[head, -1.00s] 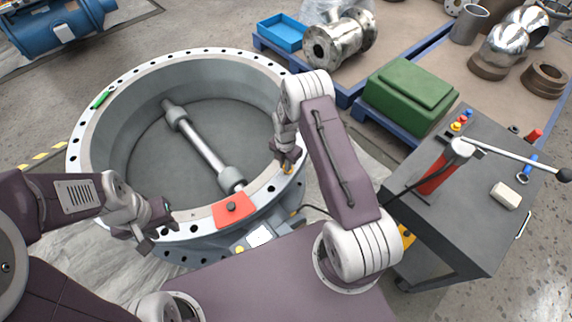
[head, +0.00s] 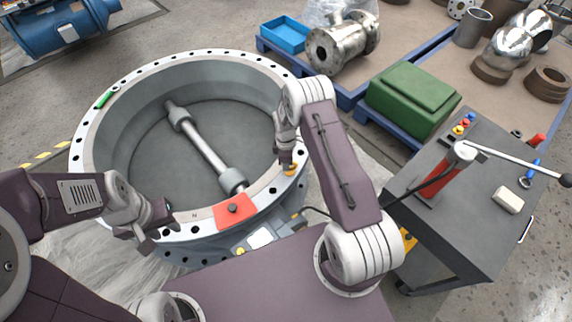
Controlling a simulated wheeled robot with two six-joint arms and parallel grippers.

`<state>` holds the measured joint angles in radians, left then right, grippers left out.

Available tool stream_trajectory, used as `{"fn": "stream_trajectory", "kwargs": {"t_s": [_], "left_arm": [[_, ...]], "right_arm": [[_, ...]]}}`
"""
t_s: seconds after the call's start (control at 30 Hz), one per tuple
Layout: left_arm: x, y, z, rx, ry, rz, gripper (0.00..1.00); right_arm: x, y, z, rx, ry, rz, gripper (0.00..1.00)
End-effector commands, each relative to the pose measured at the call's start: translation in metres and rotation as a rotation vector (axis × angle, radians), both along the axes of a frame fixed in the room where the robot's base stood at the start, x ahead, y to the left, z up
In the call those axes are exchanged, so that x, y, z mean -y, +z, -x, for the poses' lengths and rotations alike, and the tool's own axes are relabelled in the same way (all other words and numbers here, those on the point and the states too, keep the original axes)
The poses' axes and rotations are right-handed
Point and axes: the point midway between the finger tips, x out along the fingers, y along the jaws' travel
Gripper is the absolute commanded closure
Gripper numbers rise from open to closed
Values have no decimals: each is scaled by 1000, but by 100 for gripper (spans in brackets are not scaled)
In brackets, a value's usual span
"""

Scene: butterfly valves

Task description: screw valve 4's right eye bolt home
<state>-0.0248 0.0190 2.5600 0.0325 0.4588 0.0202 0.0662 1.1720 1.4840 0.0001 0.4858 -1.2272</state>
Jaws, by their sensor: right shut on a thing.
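The large butterfly valve (head: 100,150) stands in front of me, a grey ring with a holed flange, its disc and shaft inside. My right gripper (head: 288,168) points down at the right side of the flange. It is shut on a small yellow eye bolt (head: 290,171) at the flange surface. How deep the bolt sits cannot be told. My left gripper (head: 160,222) is over the near left part of the flange, empty; its finger gap is not clear.
A red plate (head: 234,211) lies on the near flange and a green tool (head: 105,98) on the far left. A grey cart (head: 470,220) with a red hand pump (head: 440,172) stands at right. A green case (head: 412,95) sits on a pallet behind.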

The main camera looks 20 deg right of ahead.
Motion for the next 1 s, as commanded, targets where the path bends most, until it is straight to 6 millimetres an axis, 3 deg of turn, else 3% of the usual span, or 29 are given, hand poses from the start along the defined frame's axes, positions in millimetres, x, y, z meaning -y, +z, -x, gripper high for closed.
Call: {"fn": "stream_trajectory", "kwargs": {"t_s": [1.0], "left_arm": [[0,-2,0,0,0,0,64]], "right_arm": [[11,0,-9,1,-963,0,100]]}}
